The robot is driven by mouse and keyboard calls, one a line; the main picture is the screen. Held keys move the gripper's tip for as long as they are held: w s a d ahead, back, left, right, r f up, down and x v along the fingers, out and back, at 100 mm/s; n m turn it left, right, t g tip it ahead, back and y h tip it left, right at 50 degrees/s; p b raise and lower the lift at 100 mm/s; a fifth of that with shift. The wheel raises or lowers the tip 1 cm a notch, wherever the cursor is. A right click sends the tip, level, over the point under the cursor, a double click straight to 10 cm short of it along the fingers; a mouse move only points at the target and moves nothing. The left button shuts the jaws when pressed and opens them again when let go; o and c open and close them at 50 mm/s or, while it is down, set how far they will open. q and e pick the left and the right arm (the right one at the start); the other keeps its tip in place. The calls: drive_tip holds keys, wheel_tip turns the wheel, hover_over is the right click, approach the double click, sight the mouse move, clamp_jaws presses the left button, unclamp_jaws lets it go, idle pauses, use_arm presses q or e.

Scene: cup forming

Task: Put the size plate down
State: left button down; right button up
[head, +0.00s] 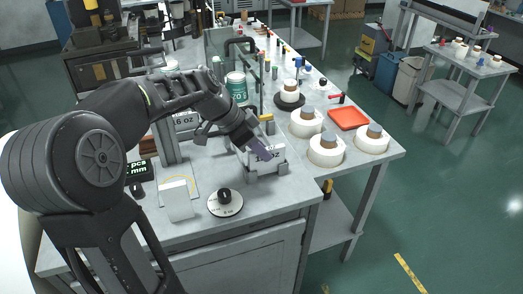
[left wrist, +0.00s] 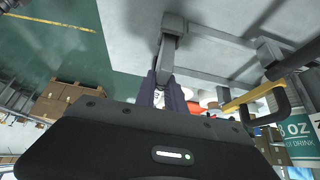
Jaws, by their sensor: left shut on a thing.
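The plate is upright at a small grey holder (head: 268,172) on the bench. I cannot tell whether it rests fully in the holder. My right gripper is not in view.
A green and white can (head: 236,88) is further back. A round disc with a black knob (head: 225,203) lies in front. White rolls (head: 327,149) and a red tray (head: 348,118) are to the right.

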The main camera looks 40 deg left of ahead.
use_arm(q)
drive_tip(key=shift+f, duration=0.35)
drive_tip(key=shift+f, duration=0.15)
drive_tip(key=c, duration=1.4)
unclamp_jaws()
